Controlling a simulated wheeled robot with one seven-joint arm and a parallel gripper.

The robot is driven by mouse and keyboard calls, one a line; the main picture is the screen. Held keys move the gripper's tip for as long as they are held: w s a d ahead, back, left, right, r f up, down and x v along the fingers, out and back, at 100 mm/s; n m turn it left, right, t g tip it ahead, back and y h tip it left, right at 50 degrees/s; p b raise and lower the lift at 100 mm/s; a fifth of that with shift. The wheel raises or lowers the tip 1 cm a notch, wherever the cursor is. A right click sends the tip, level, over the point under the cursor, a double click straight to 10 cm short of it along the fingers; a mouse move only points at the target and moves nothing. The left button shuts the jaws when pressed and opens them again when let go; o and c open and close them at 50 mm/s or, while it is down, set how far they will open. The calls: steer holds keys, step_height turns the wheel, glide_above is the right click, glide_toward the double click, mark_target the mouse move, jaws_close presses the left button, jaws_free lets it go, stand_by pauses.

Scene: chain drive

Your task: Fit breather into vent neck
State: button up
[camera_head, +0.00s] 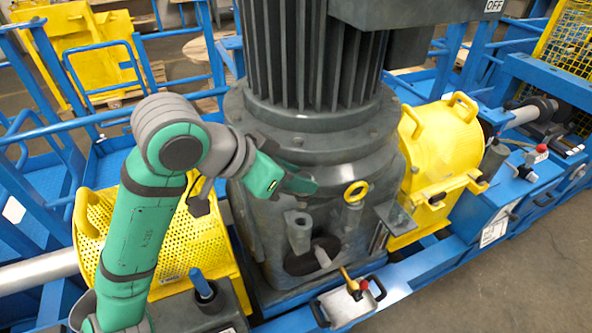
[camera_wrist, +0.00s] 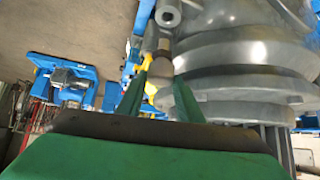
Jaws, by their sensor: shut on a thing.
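My gripper (camera_head: 308,185) reaches across the front of the grey gearbox housing from the left. In the wrist view, its green fingers (camera_wrist: 158,92) are shut on the breather (camera_wrist: 161,68), a small grey piece with a brownish band. The two look apart. I cannot make out the breather there.
Yellow guards flank the housing, a perforated one (camera_head: 205,262) at left and another (camera_head: 438,155) at right. A brass-handled valve (camera_head: 350,283) stands at the front.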

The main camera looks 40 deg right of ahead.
step_height(320, 180, down, 2)
steer(key=shift+f, duration=0.15)
steer(key=shift+w+f, duration=0.1)
steer(key=shift+f, duration=0.9)
steer(key=shift+w, duration=0.1)
steer(key=shift+a, duration=0.2)
steer(key=shift+s+d, duration=0.3)
steer(key=shift+d, duration=0.05)
steer(key=shift+w+a, duration=0.2)
steer(key=shift+w, duration=0.05)
